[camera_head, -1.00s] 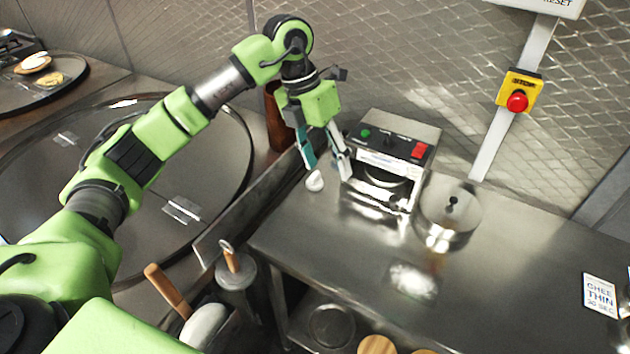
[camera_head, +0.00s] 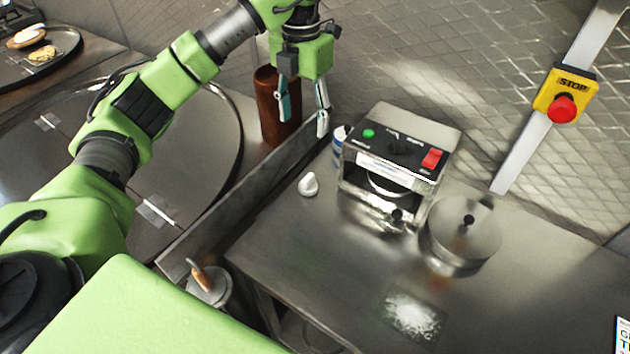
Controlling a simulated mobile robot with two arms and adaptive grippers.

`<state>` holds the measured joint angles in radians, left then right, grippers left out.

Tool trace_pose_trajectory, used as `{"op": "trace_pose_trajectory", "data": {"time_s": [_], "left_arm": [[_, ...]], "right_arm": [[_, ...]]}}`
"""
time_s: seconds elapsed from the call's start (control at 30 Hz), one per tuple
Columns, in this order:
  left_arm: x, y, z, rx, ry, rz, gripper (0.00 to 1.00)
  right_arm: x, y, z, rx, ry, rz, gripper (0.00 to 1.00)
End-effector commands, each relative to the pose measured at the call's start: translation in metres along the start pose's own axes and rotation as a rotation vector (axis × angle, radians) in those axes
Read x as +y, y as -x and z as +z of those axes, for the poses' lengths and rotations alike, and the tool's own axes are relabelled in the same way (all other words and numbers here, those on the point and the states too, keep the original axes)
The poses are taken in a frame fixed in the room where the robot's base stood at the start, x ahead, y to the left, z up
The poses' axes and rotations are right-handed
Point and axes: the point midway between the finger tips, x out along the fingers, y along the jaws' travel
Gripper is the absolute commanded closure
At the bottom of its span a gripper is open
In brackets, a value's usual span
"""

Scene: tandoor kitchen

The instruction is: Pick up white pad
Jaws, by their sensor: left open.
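A small white knob-like object (camera_head: 308,184) sits alone on the steel counter, left of the control box. I cannot tell whether it is the white pad. A larger rounded white thing by a wooden handle, seen earlier at the lower left, is out of sight now, where my green arm parts fill the picture. My left gripper (camera_head: 303,112) is open and empty. Its fingers point down at the top of the view, in front of a brown cylinder and above the small white object in the picture, apart from it. My right gripper is not in view.
A control box (camera_head: 398,150) and a round steel container (camera_head: 462,240) stand on the steel counter (camera_head: 315,255). A brown cylinder (camera_head: 267,108) stands behind the metal divider (camera_head: 228,203). A pot with a wooden handle (camera_head: 210,285) is below left.

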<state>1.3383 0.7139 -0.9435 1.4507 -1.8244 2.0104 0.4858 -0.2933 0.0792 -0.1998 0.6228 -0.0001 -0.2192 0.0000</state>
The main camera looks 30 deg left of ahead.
Motion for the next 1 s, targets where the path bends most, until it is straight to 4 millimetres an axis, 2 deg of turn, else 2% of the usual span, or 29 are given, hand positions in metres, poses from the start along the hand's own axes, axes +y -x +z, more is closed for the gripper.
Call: {"op": "trace_pose_trajectory", "data": {"time_s": [0.03,0.37,0.5,0.67,1.0], "left_arm": [[0.0,-0.012,0.0,0.0,0.0,0.0,0.45],[0.0,-0.053,0.0,0.0,-0.001,-0.001,0.45],[0.0,-0.065,0.0,-0.001,-0.001,-0.001,0.45],[-0.001,-0.075,0.0,0.003,-0.001,-0.001,0.45],[-0.001,-0.136,0.0,0.002,-0.001,-0.001,0.45]], "right_arm": [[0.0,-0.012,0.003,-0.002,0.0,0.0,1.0],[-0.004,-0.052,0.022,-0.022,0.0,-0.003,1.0],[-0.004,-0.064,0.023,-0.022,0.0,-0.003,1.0],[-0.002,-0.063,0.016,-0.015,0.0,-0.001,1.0],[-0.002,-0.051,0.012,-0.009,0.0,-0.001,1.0]]}}
